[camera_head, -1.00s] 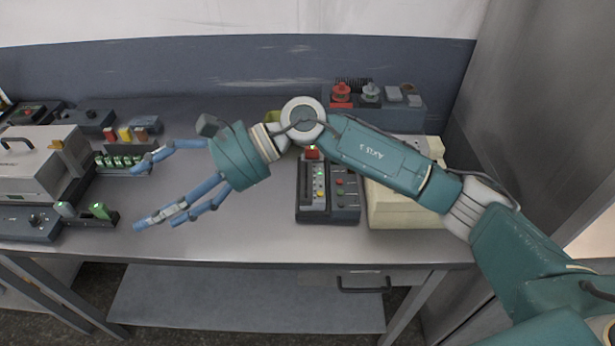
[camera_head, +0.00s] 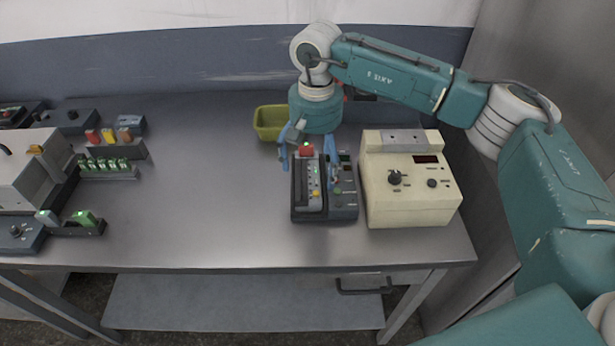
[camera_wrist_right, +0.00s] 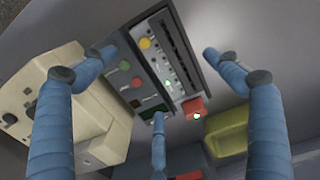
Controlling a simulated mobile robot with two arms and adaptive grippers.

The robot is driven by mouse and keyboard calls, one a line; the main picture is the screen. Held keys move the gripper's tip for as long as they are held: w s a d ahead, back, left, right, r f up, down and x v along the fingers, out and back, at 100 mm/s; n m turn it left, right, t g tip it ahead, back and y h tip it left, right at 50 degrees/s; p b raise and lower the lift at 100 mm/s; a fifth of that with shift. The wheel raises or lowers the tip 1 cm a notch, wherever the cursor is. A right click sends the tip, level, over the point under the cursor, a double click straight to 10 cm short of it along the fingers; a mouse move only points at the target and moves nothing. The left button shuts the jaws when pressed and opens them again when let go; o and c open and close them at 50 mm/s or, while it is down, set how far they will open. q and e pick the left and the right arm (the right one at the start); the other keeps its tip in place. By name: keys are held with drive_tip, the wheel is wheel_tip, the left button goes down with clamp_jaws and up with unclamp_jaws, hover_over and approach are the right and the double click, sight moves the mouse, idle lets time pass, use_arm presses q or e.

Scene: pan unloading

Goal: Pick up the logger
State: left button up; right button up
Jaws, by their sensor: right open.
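In the right wrist view the right gripper (camera_wrist_right: 158,75) is empty. My left gripper is not in view.
A cream box with knobs (camera_head: 412,190) stands close to the right of the dock. A yellow-green bin (camera_head: 269,124) is behind it to the left. Several devices and racks (camera_head: 110,168) fill the bench's left end. The bench middle (camera_head: 210,190) is clear.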

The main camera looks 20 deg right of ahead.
sight(313, 181)
wheel_tip(313, 181, down, 4)
drive_tip(key=shift+w+r+p, duration=0.15)
drive_tip(key=shift+r+p, duration=0.05)
drive_tip(key=shift+p, duration=0.8)
drive_tip(key=shift+f, duration=0.6)
drive_tip(key=shift+w+r, duration=0.1)
drive_tip(key=c, duration=1.6)
